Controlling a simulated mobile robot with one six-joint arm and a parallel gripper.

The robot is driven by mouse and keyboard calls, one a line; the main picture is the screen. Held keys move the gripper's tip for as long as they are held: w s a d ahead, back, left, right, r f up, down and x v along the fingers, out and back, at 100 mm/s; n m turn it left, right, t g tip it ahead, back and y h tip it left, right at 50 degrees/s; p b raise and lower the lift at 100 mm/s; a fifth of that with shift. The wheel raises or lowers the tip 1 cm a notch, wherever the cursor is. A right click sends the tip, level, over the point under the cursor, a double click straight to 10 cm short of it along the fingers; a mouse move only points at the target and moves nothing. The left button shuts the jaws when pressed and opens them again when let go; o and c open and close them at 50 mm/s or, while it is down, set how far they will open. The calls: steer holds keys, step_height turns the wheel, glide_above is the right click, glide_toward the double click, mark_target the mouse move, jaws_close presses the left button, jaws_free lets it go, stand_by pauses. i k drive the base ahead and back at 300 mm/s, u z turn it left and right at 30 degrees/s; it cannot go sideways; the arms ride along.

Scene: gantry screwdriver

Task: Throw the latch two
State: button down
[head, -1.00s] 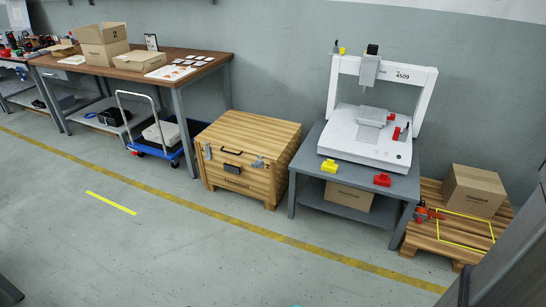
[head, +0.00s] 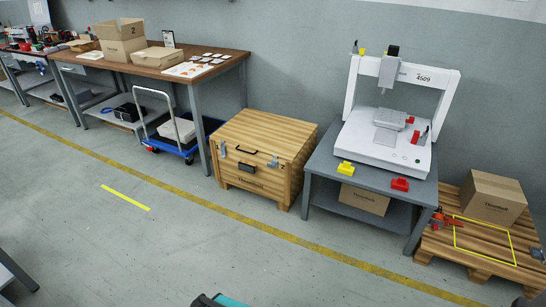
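A wooden crate (head: 262,187) stands on the floor against the wall, its lid down. A small grey metal latch (head: 272,162) sits on the right of its front, beside a mark that looks like "2". A second grey latch (head: 224,150) is on the left of the front. A black handle (head: 246,150) and a dark block (head: 246,168) lie between them. The latches are too small to tell whether they are thrown.
A grey stand (head: 324,165) with a white gantry machine (head: 382,142) is right of the crate. A blue trolley (head: 187,148) and workbench (head: 150,62) are left. A pallet (head: 470,255) lies far right. The floor in front of the crate is clear.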

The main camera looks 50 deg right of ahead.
mark_target(271, 165)
steer(key=u, duration=0.05)
steer(key=i, duration=1)
steer(key=z, duration=0.05)
